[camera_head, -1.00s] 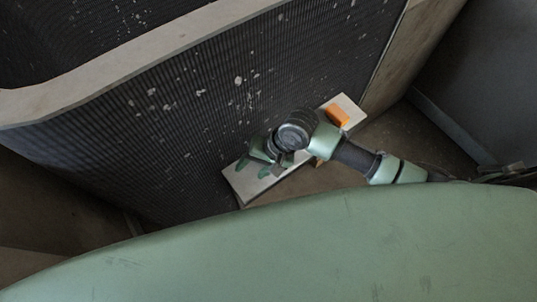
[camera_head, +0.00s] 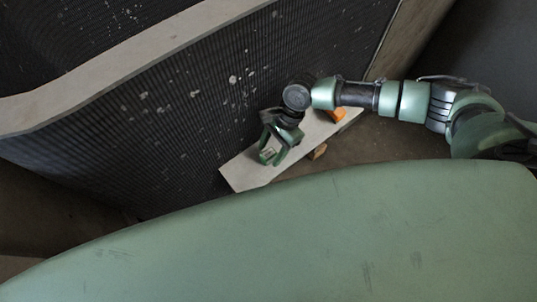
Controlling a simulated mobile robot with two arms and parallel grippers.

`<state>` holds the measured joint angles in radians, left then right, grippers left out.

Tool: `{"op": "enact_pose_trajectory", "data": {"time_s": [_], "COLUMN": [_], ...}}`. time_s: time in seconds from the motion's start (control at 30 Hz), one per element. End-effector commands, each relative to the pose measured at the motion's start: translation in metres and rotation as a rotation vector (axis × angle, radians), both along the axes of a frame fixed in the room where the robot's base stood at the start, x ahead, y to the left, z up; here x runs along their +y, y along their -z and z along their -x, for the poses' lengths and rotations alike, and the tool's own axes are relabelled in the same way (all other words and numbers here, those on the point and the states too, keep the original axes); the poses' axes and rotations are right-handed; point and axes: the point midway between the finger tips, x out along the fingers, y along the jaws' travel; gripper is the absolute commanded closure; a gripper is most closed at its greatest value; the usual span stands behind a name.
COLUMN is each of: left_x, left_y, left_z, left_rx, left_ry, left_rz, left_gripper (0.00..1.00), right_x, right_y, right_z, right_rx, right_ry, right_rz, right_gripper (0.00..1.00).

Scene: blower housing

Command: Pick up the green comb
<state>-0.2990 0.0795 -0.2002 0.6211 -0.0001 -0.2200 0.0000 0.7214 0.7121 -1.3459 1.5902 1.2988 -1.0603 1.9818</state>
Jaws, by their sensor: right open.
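My right gripper (camera_head: 273,157) is at the near left part of a narrow pale board (camera_head: 245,173). Its green fingers point down toward the board and stand apart, open. I cannot make out the green comb for certain; the gripper and wrist are also green and cover part of the board, so it may be hidden there. Whether the fingers touch the board or anything on it is too small to tell. My left gripper is not in view.
An orange block (camera_head: 337,115) lies on the far right part of the board. A small brown block (camera_head: 318,152) shows at the board's near edge. A tall dark ribbed wall (camera_head: 190,100) with pale flecks rises right behind the board. Brown floor (camera_head: 385,140) lies to the right.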

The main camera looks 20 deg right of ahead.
Motion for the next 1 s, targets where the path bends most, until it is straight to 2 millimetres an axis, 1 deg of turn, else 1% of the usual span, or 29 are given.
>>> {"op": "enact_pose_trajectory", "data": {"time_s": [0.03,0.13,0.23,0.4,0.43,0.47,0.5,0.57,0.6,0.63,0.87,1.0], "left_x": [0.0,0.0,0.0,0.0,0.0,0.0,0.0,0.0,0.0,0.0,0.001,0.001], "left_y": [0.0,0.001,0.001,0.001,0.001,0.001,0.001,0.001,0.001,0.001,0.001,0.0], "left_z": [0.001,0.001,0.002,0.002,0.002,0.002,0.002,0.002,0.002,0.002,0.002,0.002], "left_rx": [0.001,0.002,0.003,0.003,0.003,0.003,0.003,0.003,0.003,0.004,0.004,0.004], "left_ry": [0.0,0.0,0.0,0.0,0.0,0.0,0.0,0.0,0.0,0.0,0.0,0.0], "left_rz": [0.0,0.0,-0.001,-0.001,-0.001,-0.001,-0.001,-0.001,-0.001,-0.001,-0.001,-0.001], "left_gripper": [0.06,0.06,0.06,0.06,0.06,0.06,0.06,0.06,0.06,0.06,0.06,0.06], "right_x": [0.004,0.007,0.009,0.009,0.009,0.009,0.009,0.009,0.009,0.009,0.009,0.009], "right_y": [0.007,0.017,0.02,0.021,0.021,0.02,0.02,0.02,0.02,0.02,0.02,0.016], "right_z": [0.001,0.002,0.003,0.003,0.003,0.003,0.003,0.003,0.003,0.003,0.003,0.002], "right_rx": [0.001,-0.001,-0.002,-0.002,-0.002,-0.002,-0.002,-0.002,-0.002,-0.002,-0.002,-0.002], "right_ry": [-0.001,-0.002,-0.001,-0.002,-0.002,-0.002,-0.002,-0.001,-0.001,-0.001,-0.001,-0.001], "right_rz": [-0.001,0.0,-0.001,-0.001,-0.001,-0.001,-0.001,-0.001,-0.001,-0.001,-0.002,-0.002], "right_gripper": [0.47,0.47,0.47,0.47,0.5,0.58,0.7,0.86,0.97,1.0,1.0,1.0]}}
